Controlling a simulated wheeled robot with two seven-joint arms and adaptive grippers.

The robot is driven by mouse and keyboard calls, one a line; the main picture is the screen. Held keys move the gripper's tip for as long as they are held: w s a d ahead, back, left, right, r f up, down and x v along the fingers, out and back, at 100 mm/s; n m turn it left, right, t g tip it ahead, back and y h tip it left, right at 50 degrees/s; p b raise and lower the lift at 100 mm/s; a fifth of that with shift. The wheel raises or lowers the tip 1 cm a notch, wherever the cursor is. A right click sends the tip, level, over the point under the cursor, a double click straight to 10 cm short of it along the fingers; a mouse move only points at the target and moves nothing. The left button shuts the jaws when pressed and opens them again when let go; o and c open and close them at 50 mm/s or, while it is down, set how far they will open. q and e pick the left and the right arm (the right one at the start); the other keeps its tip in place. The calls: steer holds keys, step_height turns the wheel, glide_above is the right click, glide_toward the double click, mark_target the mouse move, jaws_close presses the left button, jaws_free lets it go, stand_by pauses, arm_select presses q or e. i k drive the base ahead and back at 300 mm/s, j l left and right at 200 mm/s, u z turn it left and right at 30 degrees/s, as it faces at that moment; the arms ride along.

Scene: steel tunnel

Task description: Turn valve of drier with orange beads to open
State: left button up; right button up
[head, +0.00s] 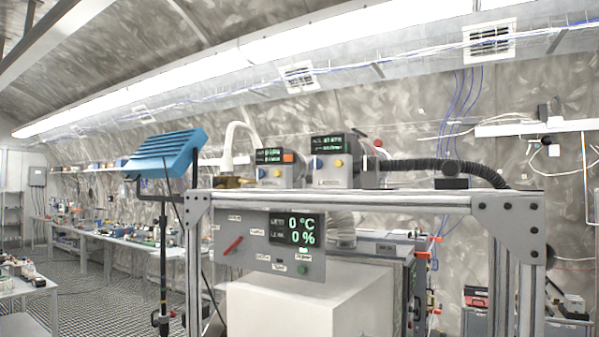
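No drier with orange beads can be made out. A grey control panel (270,250) hangs under a metal frame, with a display (294,230) reading 0 °C and 0 %, a slanted red lever (233,245) and a green button (303,269). Two small grey devices with screens, a left one (275,172) and a right one (334,172), stand above the frame's top bar. A small red knob (378,143) shows beside the right device. Several red-orange parts (432,312) sit along the right side behind the frame. Neither of my grippers is in view.
The metal frame (400,202) with its posts stands close in front. A white box (300,300) is under it. A blue lamp on a stand (165,152) is at left. A black corrugated hose (440,167) runs right. Benches (110,247) line the left wall; grid floor (100,305) lies between.

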mark_target(260, 173)
steer(key=z, duration=0.55)
steer(key=i+j+z, duration=0.1)
steer(key=j+z, duration=0.85)
steer(key=k+j+z, duration=0.15)
steer(key=j+z, duration=0.35)
steer(key=j, duration=0.15)
